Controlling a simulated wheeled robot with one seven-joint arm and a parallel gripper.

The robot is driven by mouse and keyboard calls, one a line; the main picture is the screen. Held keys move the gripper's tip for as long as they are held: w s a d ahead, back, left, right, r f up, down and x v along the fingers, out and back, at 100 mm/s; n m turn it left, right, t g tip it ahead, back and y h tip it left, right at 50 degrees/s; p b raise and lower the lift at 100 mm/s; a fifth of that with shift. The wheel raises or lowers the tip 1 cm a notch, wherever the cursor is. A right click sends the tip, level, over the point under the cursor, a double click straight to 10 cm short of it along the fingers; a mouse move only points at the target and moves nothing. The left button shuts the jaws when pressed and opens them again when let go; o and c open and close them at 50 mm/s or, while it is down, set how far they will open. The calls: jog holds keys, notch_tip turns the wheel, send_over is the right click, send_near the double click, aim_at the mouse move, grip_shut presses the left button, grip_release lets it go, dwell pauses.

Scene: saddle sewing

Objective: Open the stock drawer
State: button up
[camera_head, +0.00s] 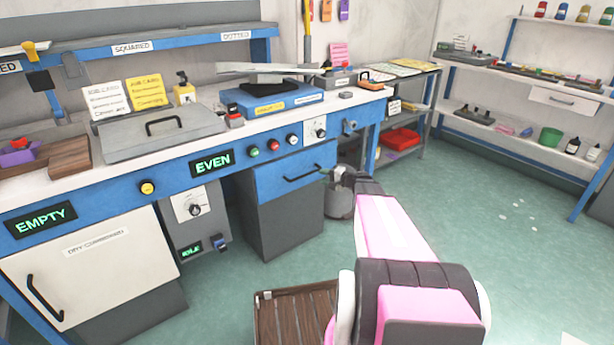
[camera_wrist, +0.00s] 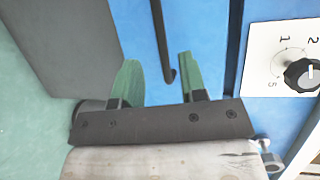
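A blue drawer front (camera_head: 270,178) with a black bar handle (camera_head: 302,176) sits under the bench; I read no name on it. My gripper (camera_head: 324,173) is at the handle's right end in the head view, partly hidden by my arm. In the wrist view, my gripper (camera_wrist: 157,62) is open, with its two green fingers apart. The handle (camera_wrist: 162,40) shows in the gap between the fingers, ending near the gripper's base. I see no finger touching it, and the depth between them is hard to tell. The drawer front (camera_wrist: 210,45) looks shut.
A white dial panel (camera_wrist: 283,60) is beside the drawer front. A grey bin (camera_head: 340,198) stands right of the drawer. A brown slatted crate (camera_head: 290,318) is on the floor below. The green floor at right is mostly open.

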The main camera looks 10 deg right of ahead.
aim_at(307, 174)
jog(key=x, duration=0.9)
grip_shut()
